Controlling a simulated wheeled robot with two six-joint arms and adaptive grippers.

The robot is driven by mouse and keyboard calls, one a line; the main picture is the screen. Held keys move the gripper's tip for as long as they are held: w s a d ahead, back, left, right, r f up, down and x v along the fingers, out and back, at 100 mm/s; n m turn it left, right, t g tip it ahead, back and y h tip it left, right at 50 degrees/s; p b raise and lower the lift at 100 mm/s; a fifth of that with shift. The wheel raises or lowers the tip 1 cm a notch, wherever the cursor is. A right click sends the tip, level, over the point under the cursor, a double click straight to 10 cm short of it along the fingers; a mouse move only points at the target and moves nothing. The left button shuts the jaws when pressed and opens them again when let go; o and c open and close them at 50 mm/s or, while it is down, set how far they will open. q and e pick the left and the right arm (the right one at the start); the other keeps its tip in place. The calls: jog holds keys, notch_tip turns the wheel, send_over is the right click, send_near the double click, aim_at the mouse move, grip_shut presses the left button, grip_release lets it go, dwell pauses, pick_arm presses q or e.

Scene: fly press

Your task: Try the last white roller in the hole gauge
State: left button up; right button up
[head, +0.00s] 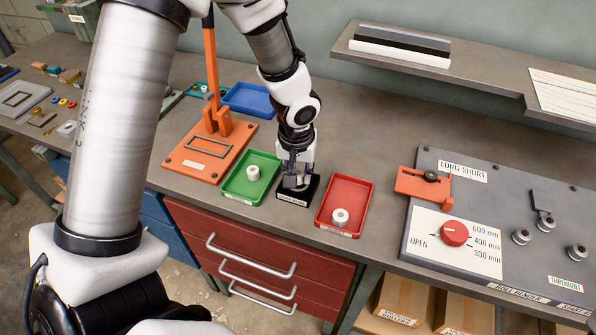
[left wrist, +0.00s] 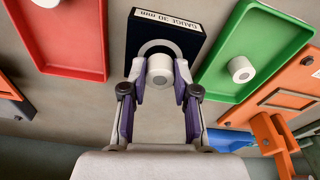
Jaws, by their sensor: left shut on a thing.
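My left gripper (head: 297,178) is shut on a white roller (left wrist: 160,68) and points down at the black hole gauge (head: 293,199). In the left wrist view the roller sits between the two fingertips, in front of the pale ring of the gauge (left wrist: 182,28), whose label reads 30 mm. I cannot tell whether the roller has entered the hole. A second white roller (head: 253,173) stands in the green tray (head: 236,193) left of the gauge. A third white roller (head: 340,217) stands in the red tray (head: 358,192) to the right. My right gripper is out of view.
An orange press (head: 215,150) with an upright lever stands left of the green tray, with a blue tray (head: 250,99) behind it. A grey roll bender panel (head: 490,215) with a red knob is at the right. A wall shelf (head: 440,65) hangs at the back.

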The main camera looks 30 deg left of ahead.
pick_arm(q)
jog(key=shift+f+b, duration=0.35)
jog(key=shift+b, duration=0.45)
dwell(1.1)
jog(key=o, duration=1)
jog(key=shift+c, duration=0.2)
notch_tip(320, 180, up, 12)
jog(key=s, duration=0.1)
jog(key=shift+s+d, duration=0.15)
jog(key=shift+d, duration=0.15)
